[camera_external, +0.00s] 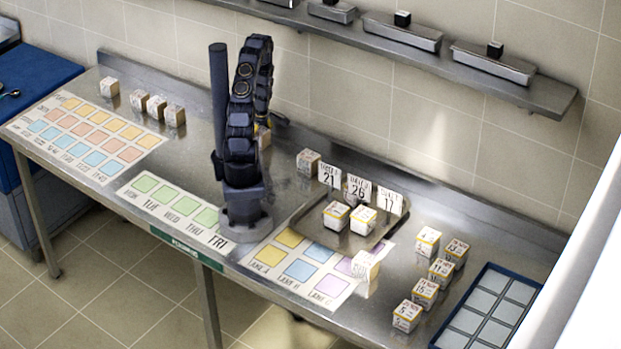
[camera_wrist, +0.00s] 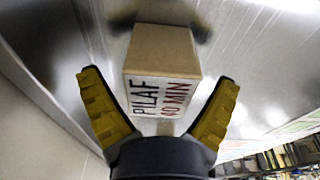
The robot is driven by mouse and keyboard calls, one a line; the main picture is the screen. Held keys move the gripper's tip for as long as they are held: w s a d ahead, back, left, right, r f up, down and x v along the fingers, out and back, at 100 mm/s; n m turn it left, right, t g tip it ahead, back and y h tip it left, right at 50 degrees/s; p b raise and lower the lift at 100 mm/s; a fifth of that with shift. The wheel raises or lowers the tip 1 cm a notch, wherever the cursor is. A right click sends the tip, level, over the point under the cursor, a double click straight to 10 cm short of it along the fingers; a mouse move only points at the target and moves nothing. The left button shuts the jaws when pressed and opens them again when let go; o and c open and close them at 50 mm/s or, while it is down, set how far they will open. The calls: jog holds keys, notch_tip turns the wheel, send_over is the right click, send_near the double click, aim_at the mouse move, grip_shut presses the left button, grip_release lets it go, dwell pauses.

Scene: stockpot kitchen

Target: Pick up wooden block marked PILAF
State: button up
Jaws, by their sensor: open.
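The wooden block marked PILAF (camera_wrist: 162,50) is in the wrist view, with "PILAF" and "40 MIN" written on its pale face. It rests on the shiny steel counter. My gripper (camera_wrist: 159,80) is open, its two yellow fingers spread to the left and right of the block's near part. Gaps show between the fingers and the block, and nothing is held. In the external view my gripper (camera_external: 258,128) is mostly hidden behind my arm. A block (camera_external: 265,141), probably the same one, shows partly beside it, near the back wall.
Several blocks (camera_external: 157,107) stand at the back left, and one (camera_external: 308,162) stands right of my arm. More blocks (camera_external: 425,291) stand by a blue rack (camera_external: 459,341). A wall shelf (camera_external: 545,98) runs above.

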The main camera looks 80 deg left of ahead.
jog(key=c, duration=1.2)
